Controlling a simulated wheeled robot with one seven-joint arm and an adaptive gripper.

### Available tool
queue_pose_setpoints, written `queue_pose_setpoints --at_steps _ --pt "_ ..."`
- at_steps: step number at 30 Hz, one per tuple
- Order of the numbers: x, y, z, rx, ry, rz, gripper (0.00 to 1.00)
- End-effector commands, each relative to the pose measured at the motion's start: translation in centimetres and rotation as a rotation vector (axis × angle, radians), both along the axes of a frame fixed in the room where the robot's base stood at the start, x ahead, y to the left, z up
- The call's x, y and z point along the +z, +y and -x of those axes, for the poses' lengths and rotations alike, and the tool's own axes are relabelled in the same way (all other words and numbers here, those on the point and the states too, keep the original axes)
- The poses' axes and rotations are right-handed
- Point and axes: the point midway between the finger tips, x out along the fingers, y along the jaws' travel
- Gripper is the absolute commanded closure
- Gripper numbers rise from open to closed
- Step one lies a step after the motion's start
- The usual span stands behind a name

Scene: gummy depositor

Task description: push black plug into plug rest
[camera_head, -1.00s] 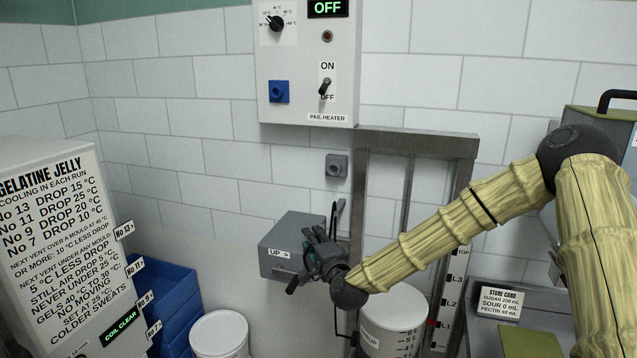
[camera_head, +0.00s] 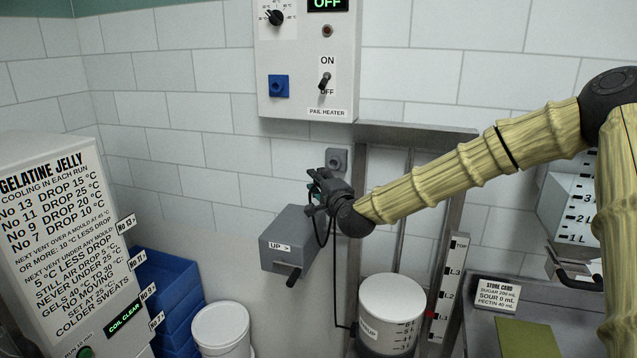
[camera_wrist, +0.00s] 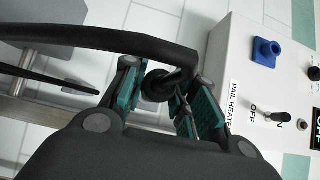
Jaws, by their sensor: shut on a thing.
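My gripper (camera_head: 318,186) is shut on the black plug (camera_wrist: 168,80), which shows between its teal finger pads in the wrist view. A thick black cable arcs across the wrist view from the plug. In the head view my gripper is just below and left of the plug rest (camera_head: 336,159), a small grey square fitting on the tiled wall. The gripper hides the plug in the head view, so I cannot tell how far its tip is from the rest.
The pail heater panel (camera_head: 305,105) with a blue socket (camera_head: 278,86) and a switch hangs above. A grey box marked UP (camera_head: 288,238) with a dark handle is below my gripper. A white pail (camera_head: 391,300) stands at the metal frame (camera_head: 460,150).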

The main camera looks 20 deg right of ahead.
Motion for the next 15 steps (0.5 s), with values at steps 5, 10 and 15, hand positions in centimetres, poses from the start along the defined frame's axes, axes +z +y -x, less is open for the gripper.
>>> queue_pose_setpoints --at_steps 5,10,15 --pt "-0.1 -0.4 -0.5 -0.001 -0.002 -0.002 1.0" --pt "-0.2 -1.3 -1.7 -0.001 -0.002 -0.002 1.0" --pt "-0.2 -2.1 -3.0 -0.001 -0.002 -0.002 1.0"
